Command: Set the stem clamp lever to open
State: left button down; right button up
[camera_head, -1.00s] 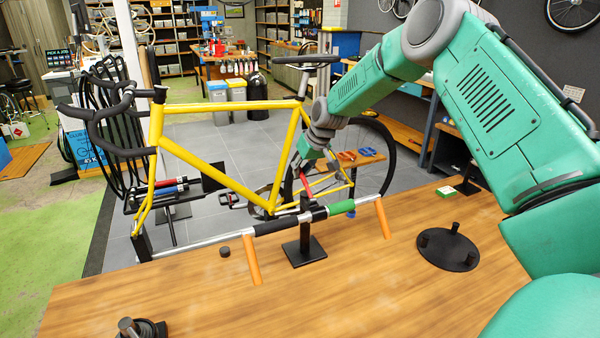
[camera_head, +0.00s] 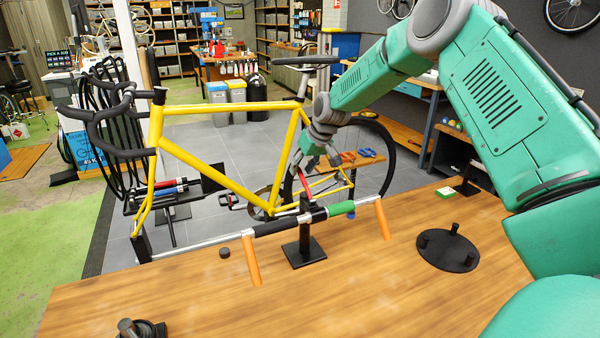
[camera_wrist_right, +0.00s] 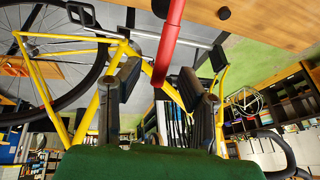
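The red lever (camera_head: 306,189) shows at the clamp on top of the black stand (camera_head: 304,250), by the bar with black and green grips (camera_head: 341,208). In the right wrist view the red lever (camera_wrist_right: 168,42) comes down from the top edge, its lower end between the finger pads. My right gripper (camera_head: 317,157) is just above and around the lever's end; the wrist view (camera_wrist_right: 161,78) shows its fingers apart, with a gap on each side of the lever. Contact cannot be told. My left gripper is not in view.
The yellow bicycle (camera_head: 220,178) stands close behind the bench. Two orange handles (camera_head: 252,262) (camera_head: 382,219) stick out from the bar. A black round base with pegs (camera_head: 447,252) and a small black puck (camera_head: 224,253) sit on the wooden bench (camera_head: 340,300). The bench front is mostly clear.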

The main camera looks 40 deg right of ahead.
jog(key=v, duration=1)
jog(key=shift+s+r, duration=0.2)
jog(key=shift+r, duration=0.05)
